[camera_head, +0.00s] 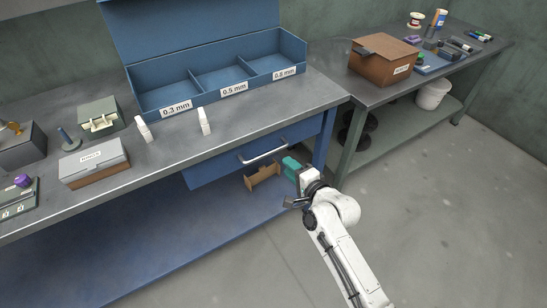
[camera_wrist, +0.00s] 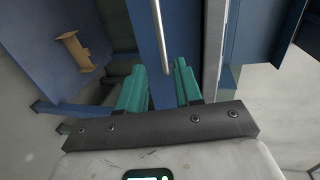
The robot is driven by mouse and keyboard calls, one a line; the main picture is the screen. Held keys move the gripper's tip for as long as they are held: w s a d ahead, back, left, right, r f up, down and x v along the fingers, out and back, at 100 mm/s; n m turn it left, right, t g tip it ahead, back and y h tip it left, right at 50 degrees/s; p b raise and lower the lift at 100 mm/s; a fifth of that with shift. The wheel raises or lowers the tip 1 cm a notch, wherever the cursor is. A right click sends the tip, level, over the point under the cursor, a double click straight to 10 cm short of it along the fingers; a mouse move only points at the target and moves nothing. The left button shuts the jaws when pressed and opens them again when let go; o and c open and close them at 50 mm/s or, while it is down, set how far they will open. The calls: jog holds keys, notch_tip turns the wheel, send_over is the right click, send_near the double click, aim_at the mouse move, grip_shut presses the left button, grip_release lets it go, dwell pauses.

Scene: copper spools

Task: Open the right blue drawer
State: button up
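The blue drawer (camera_head: 225,165) is under the right part of the near workbench. Its front carries a pale metal bar handle (camera_head: 264,153). I cannot tell for sure whether the drawer is fully shut. My gripper (camera_head: 290,165) is just right of and below the handle in the head view. In the wrist view, the teal fingers of my gripper (camera_wrist: 157,72) are apart with nothing held. The handle (camera_wrist: 160,35) runs down the picture, its lower end between the fingertips. I cannot tell whether they touch. The drawer front (camera_wrist: 142,30) shows behind it.
A second bench is at the right. Floor is clear (camera_head: 440,200).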

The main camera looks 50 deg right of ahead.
aim_at(273, 151)
jog(key=x, duration=0.3)
jog(key=b+x, duration=0.1)
jog(key=x, duration=0.7)
jog(key=shift+d+r, duration=0.25)
jog(key=shift+s, duration=0.1)
grip_shut()
